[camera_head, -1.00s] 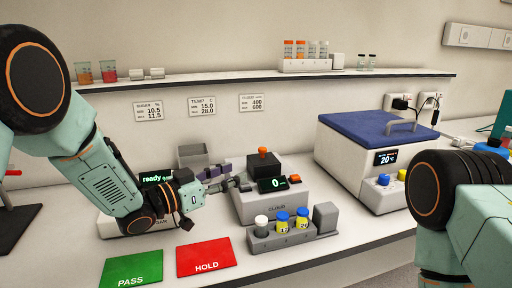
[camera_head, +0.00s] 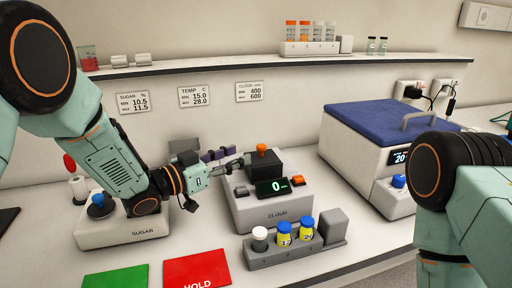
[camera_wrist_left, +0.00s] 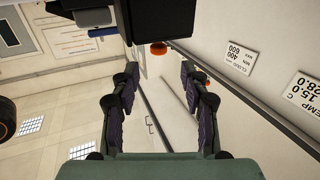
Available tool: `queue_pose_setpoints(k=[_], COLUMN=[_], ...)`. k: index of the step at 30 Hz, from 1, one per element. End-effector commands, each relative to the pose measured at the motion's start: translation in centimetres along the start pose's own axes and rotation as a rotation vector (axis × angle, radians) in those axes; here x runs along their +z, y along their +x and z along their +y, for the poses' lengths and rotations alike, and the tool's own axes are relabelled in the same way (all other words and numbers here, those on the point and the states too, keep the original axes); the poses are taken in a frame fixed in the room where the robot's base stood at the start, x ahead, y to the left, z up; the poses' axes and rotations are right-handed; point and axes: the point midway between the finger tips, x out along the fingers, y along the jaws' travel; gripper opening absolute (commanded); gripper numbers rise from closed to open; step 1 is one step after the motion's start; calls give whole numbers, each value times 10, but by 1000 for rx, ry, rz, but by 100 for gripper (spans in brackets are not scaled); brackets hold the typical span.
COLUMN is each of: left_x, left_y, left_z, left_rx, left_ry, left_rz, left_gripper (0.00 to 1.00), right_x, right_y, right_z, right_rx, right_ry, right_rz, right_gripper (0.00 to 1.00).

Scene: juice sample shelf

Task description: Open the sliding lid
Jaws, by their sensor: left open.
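The cloud meter (camera_head: 275,211) is a grey box with a green "0" display. On its top sits a black lid block (camera_head: 267,165) with an orange knob (camera_head: 262,148). My left gripper (camera_head: 240,157) is open and empty, just left of the black block at about the height of its top. In the left wrist view its two dark fingers stand apart (camera_wrist_left: 160,72), with the orange knob (camera_wrist_left: 158,48) and black block (camera_wrist_left: 163,18) beyond their tips. I cannot tell whether a finger touches the block. My right arm shows at the right, but its gripper is out of view.
A grey rack (camera_head: 285,252) with capped vials stands before the meter. The sugar meter (camera_head: 135,230) is under my left arm. A green pad (camera_head: 120,278) and red HOLD pad (camera_head: 196,268) lie in front. A blue-lidded bath (camera_head: 385,122) stands right; a shelf (camera_head: 270,68) runs behind.

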Motion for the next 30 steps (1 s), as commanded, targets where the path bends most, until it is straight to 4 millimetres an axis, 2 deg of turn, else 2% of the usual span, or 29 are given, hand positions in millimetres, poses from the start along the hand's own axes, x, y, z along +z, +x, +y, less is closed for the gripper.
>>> queue_pose_setpoints(k=[6,13,25,30], left_x=[1,0,0,0], left_y=[34,62,70,70], left_z=[3,3,0,0], left_rx=[3,3,0,0], left_ry=[4,1,-2,-1], left_rz=[-1,0,0,0], left_gripper=[45,45,44,30], right_x=[0,0,0,0], right_y=[1,2,2,2], right_z=[0,0,0,0], right_rx=[0,0,0,0], right_ry=[0,0,0,0], right_rz=[-1,0,0,0], right_gripper=[40,40,40,40])
